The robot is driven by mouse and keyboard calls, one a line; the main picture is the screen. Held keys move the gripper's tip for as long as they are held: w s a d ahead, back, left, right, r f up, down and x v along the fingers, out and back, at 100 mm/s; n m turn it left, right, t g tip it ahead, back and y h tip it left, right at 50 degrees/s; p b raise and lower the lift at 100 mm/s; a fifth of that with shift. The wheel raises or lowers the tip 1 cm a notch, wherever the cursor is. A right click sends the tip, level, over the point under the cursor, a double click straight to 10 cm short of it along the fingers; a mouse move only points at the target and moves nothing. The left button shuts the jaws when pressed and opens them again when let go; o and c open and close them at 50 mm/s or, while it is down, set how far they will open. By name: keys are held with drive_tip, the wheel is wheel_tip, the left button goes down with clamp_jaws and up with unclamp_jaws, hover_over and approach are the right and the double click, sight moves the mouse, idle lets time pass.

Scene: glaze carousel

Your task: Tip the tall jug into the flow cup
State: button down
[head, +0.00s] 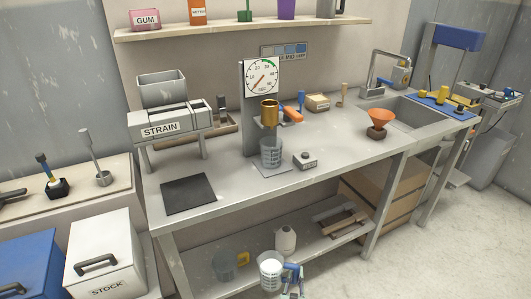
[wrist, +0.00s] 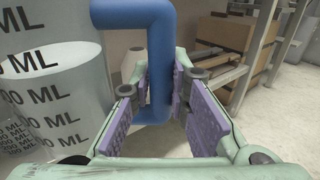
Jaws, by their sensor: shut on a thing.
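The tall jug (head: 270,273) is a clear vessel with ML markings, pale liquid and a blue handle. In the head view it is low in front of the bench, upright or nearly so. My gripper (head: 291,281) is shut on its blue handle (wrist: 161,50); the jug's wall (wrist: 60,95) fills the left of the wrist view. The flow cup seems to be the brass cup (head: 269,113), held on a stand with a dial (head: 262,77), well above the jug in the picture. A clear beaker (head: 271,153) stands beneath it. Its inside is hidden.
The lower shelf holds another jug (head: 225,265) and a white bottle (head: 285,240). The bench's front edge lies between jug and cup.

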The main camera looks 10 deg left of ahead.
sight(294, 268)
drive_tip(key=r+p, duration=0.2)
drive_tip(key=r, duration=0.1)
drive_tip(key=a+r+p, duration=0.1)
drive_tip(key=r+p, duration=0.1)
drive_tip(key=shift+r, duration=0.4)
